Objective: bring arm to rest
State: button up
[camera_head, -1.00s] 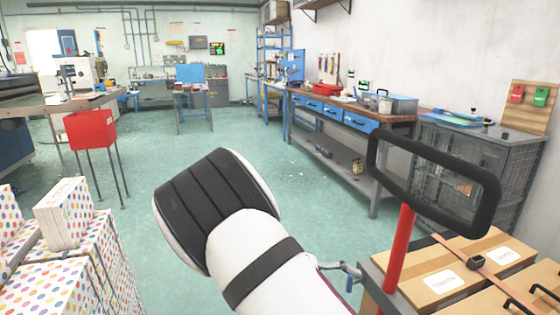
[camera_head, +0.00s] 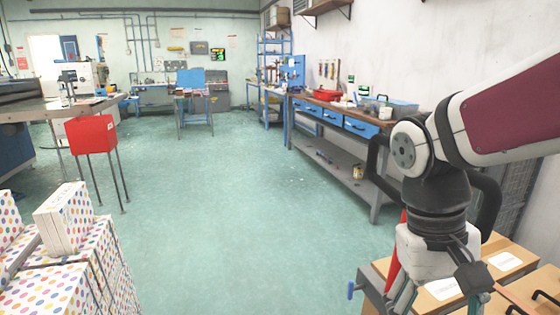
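My arm comes in from the right edge of the head view and bends down at a grey-and-white joint. My gripper (camera_head: 400,300) hangs below the wrist at the lower right, in front of the cardboard boxes. Only its upper part shows clearly; its fingertips are cut off or hidden at the bottom edge. I cannot tell whether it is open or shut, or whether it holds anything.
Cardboard boxes (camera_head: 441,289) lie behind my gripper, by a red post (camera_head: 392,268) with a black loop handle (camera_head: 489,205). Dotted boxes (camera_head: 66,277) are stacked at lower left. A workbench (camera_head: 328,117) lines the right wall. The green floor (camera_head: 235,200) between is clear.

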jog(key=s+a+r+t+y, duration=0.1)
jog(key=s+t+y, duration=0.1)
jog(key=s, duration=0.9)
jog(key=shift+s+r+t, duration=0.15)
jog(key=shift+s+t, duration=0.25)
jog(key=shift+t, duration=0.2)
jog(key=r+t+p, duration=0.1)
jog(key=r+p, duration=0.4)
jog(key=r, duration=0.1)
jog(key=r+t+p, duration=0.1)
jog(key=r+p, duration=0.5)
jog(key=r+t+p, duration=0.1)
jog(key=r+p, duration=0.4)
jog(key=r, duration=0.1)
jog(key=shift+a+n, duration=0.2)
jog(key=shift+n, duration=0.1)
jog(key=shift+c, duration=0.2)
